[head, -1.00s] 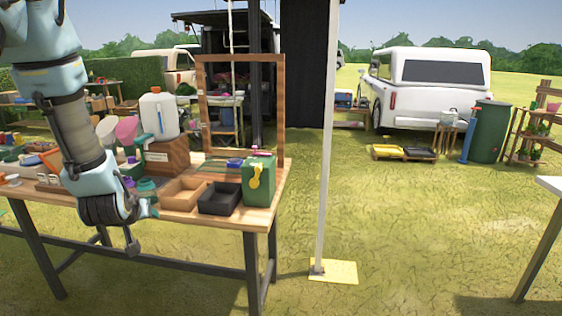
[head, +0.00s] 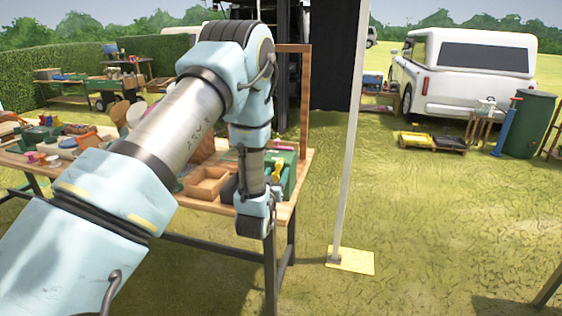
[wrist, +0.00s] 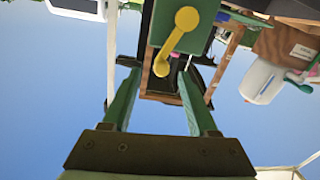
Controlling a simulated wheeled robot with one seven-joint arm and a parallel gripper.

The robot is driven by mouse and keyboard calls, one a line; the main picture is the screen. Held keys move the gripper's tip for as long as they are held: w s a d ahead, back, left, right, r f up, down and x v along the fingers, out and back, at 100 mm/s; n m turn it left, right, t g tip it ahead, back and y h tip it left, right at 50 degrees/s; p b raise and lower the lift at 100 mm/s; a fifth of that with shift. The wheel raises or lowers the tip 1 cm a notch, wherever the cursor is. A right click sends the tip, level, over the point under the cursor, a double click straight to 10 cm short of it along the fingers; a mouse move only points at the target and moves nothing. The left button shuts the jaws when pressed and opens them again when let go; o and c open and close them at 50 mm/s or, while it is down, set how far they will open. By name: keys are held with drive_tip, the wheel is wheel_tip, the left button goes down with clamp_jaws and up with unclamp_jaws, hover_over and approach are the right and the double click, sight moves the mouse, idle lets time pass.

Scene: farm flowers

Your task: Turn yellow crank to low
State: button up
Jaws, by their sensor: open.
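The yellow crank (wrist: 175,40) is on the face of a green box (wrist: 205,38), which stands at the right end of the wooden table (head: 303,165). In the upside-down wrist view, the crank slants across the box face with a round end at each tip; no low mark is readable. It also shows in the head view (head: 278,170), partly behind my arm. My gripper (wrist: 158,72) is open in front of the box. In the wrist view, one end of the crank shows between its green fingertips; I cannot tell whether they touch it.
A wooden tray (head: 205,184) and a dark tray (head: 228,190) lie left of the box. A wooden frame (head: 305,100) rises behind it. A white pole (head: 347,160) stands to the right on a yellow base (head: 350,261).

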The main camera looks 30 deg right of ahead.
sight(279, 167)
drive_tip(key=p+x, duration=0.1)
drive_tip(key=x, duration=0.4)
drive_tip(key=shift+w+d+p, duration=0.15)
drive_tip(key=shift+w+p, duration=0.2)
drive_tip(key=shift+p, duration=0.05)
drive_tip(key=shift+c, duration=0.2)
clamp_jaws()
drive_tip(key=shift+s, duration=0.1)
idle(0.7)
